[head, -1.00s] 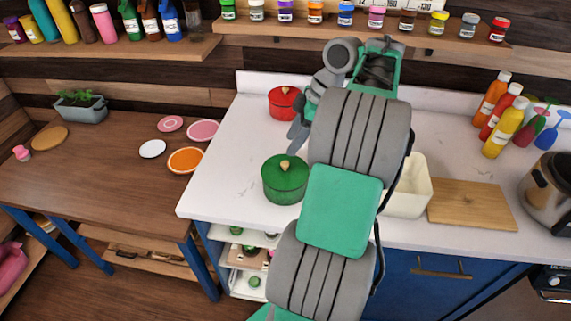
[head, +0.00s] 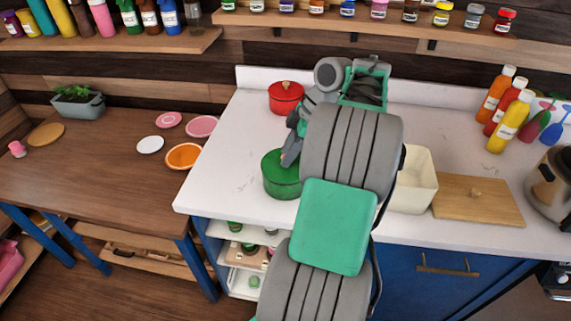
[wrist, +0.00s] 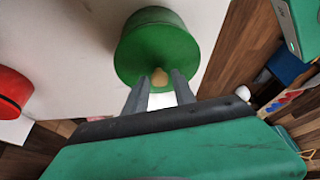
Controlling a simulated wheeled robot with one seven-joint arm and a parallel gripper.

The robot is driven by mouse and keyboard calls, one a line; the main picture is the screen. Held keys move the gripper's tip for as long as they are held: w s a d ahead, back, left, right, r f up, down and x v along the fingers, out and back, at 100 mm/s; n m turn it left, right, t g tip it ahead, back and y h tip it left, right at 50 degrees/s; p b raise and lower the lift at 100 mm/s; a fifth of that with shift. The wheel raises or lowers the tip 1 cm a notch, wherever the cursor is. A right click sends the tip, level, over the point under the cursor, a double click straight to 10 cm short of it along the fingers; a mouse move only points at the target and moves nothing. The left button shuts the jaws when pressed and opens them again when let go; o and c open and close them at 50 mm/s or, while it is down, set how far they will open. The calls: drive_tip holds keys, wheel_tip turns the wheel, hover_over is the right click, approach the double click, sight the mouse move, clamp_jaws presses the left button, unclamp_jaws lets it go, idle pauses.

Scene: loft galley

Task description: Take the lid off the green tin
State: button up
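The green tin (head: 283,182) stands on the white counter near its front-left edge. Its lid (wrist: 155,40) is on, with a small tan knob (wrist: 160,77). In the wrist view my gripper (wrist: 160,84) is open, its two grey fingers apart with the knob between their tips. I see a gap on both sides of the knob, and cannot tell if either finger touches it. In the head view my gripper (head: 288,155) is over the tin and hides the knob and part of the lid.
A red lidded pot (head: 286,97) stands behind the green tin. A cream bin (head: 414,180) and a wooden board (head: 478,202) lie to the right. Bottles (head: 497,100) stand at the back right. The counter (head: 225,160) left of the tin is clear.

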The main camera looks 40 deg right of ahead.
clamp_jaws()
drive_tip(key=shift+r, duration=0.1)
idle(0.3)
